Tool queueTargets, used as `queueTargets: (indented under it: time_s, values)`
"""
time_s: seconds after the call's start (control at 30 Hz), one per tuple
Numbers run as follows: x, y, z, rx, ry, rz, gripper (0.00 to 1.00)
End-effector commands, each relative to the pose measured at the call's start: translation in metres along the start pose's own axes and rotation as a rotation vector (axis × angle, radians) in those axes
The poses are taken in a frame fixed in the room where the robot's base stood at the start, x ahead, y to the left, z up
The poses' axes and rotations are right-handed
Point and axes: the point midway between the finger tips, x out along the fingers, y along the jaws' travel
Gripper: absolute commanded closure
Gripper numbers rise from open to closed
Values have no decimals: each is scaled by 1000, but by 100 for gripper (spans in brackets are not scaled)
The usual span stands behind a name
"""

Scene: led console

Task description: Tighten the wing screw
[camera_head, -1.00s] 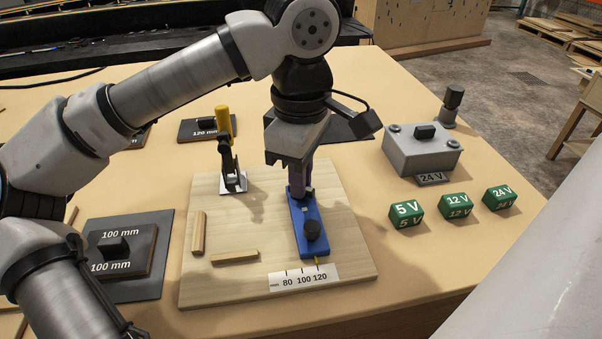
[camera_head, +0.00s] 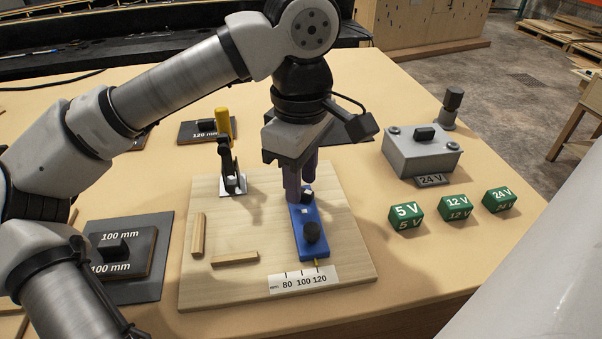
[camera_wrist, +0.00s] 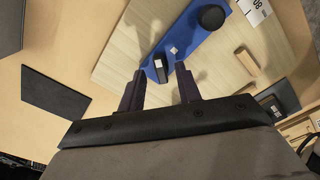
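The wing screw (camera_head: 308,196) is a small black piece at the far end of the blue slide block (camera_head: 314,246). It also shows in the wrist view (camera_wrist: 161,72), with a small pale mark on it. A round black knob (camera_head: 312,231) stands on the block's near part. My gripper (camera_head: 300,191) points down over the far end of the block. In the wrist view my gripper (camera_wrist: 160,68) is open, its two dark purple fingers apart with the wing screw showing between them. I cannot tell whether either finger touches it.
A wooden board (camera_head: 345,270) carries the block, two wooden strips, a 80/100/120 scale label (camera_head: 304,279) and a clamp with a yellow handle (camera_head: 224,125). At right are a grey 24 V box (camera_head: 405,155) and green 5, 12 and 24 V blocks. A 100 mm plate lies left.

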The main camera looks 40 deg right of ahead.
Motion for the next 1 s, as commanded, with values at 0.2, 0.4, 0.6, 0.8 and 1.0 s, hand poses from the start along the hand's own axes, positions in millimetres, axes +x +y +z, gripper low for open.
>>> queueTargets:
  time_s: [0.2, 0.4, 0.6, 0.8, 1.0]
  values:
    - [1, 0, 0, 1, 0, -3, 66]
    - [-15, 0, 0, -1, 1, -2, 66]
    - [-60, 0, 0, 0, 2, 0, 66]
    - [-105, 0, 0, -4, 3, -1, 66]
    - [-130, 0, 0, -1, 2, -2, 66]
